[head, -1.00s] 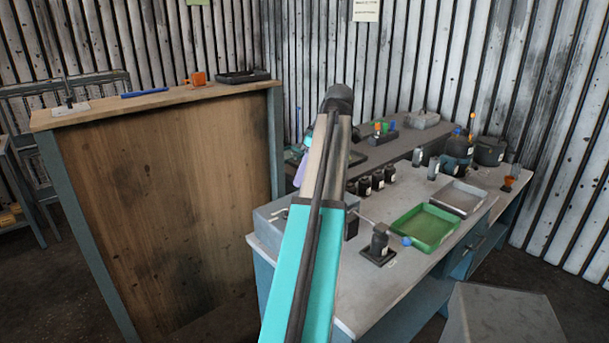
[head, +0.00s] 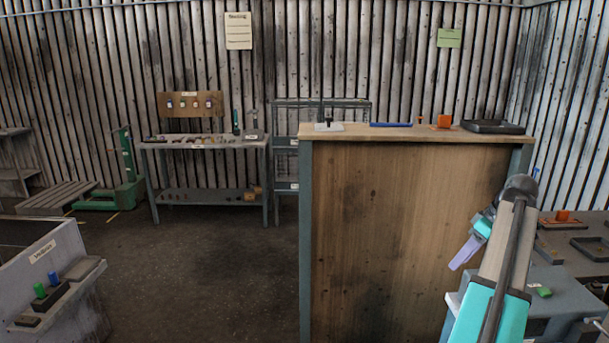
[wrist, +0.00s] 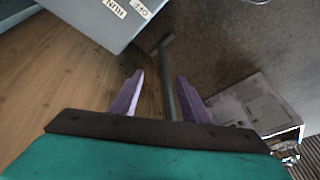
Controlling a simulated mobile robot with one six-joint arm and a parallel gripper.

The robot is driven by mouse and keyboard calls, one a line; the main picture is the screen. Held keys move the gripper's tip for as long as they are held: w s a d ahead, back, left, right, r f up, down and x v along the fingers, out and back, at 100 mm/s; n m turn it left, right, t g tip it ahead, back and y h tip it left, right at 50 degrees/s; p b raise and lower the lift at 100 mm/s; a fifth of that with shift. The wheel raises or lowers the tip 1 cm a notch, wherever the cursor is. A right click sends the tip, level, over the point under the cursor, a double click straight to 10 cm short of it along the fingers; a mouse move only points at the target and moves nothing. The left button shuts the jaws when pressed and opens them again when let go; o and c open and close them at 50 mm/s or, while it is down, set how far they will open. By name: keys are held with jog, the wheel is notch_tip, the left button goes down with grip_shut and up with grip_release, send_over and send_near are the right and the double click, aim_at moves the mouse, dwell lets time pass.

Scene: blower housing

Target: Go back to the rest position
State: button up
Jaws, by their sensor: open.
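My gripper (head: 466,252) shows at the right of the head view, beside the right edge of the tall wooden-sided bench, with its purple fingers pointing down and left. In the wrist view my gripper (wrist: 162,98) has its two purple fingers apart, with nothing held between them. A grey bar shows beyond the gap between the fingers. Most of my gripper's far side is hidden in the head view.
The tall wooden bench (head: 400,240) stands close on the left of my arm. A grey workbench (head: 570,290) lies at the lower right. A bin marked with a label (head: 45,250) stands at the lower left. The floor (head: 215,265) between is clear.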

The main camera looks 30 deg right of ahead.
jog(key=w+a+f+n+g+y, duration=0.1)
jog(key=w+a+f+n+y, duration=0.1)
jog(key=w+a+f, duration=0.7)
jog(key=w+a+f+n+g+y, duration=0.1)
jog(key=w+a+f+n+g, duration=0.3)
jog(key=a+f, duration=0.9)
jog(key=w+a+f+m+g+y, duration=0.1)
jog(key=w+a+f, duration=0.4)
jog(key=a+f, duration=0.9)
jog(key=s+a+f+g+h, duration=0.1)
jog(key=s+a+f, duration=0.25)
jog(key=a, duration=0.35)
jog(key=s+a+f+g, duration=0.1)
jog(key=s+a+f, duration=0.1)
jog(key=a+f, duration=0.3)
jog(key=s+a+f+g+h, duration=0.1)
jog(key=s+a+f+g, duration=0.15)
jog(key=a, duration=0.55)
jog(key=s+a+f+m+h, duration=0.2)
jog(key=s+f, duration=0.3)
jog(key=s, duration=0.3)
jog(key=s+a+f+m+h, duration=0.1)
jog(key=s+a+f+m, duration=0.2)
jog(key=s+f, duration=0.3)
jog(key=s, duration=0.3)
jog(key=shift+f+m+t+h, duration=0.3)
jog(key=shift+m+t+h, duration=0.05)
jog(key=shift+m+h, duration=0.05)
